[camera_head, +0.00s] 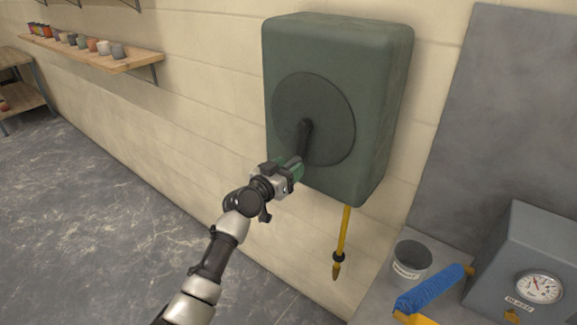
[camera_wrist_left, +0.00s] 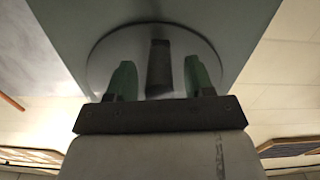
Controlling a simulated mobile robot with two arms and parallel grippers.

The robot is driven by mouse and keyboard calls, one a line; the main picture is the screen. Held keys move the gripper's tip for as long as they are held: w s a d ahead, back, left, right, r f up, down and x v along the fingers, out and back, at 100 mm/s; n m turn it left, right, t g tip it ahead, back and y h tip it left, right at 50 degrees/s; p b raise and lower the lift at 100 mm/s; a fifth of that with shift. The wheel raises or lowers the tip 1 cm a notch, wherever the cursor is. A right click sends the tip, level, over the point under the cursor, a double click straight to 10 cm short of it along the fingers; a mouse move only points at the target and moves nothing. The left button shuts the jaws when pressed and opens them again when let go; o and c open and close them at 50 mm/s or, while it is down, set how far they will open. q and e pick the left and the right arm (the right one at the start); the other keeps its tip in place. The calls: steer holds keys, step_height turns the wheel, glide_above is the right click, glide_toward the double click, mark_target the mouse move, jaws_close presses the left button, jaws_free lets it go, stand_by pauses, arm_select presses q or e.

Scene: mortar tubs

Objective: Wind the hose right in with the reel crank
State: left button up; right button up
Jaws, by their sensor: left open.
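The hose reel (camera_head: 382,100) is a dark green box on the wall with a round disc (camera_head: 335,110) on its front. A black crank (camera_head: 306,130) sits on the disc and points downward. The yellow hose (camera_head: 344,228) hangs a short way below the box and ends in a nozzle (camera_head: 336,268). My left gripper (camera_head: 297,164) is at the crank's lower end. In the left wrist view the crank (camera_wrist_left: 159,68) lies between the two green fingers (camera_wrist_left: 158,80), with gaps on both sides. The gripper is open. My right gripper is not in view.
A wall shelf (camera_head: 95,50) holds several small pots at the upper left. The floor (camera_head: 90,190) at left is clear.

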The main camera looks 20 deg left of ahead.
arm_select(q)
steer(key=shift+w+d, duration=0.1)
steer(key=shift+w, duration=0.1)
jaws_close()
stand_by(0.3)
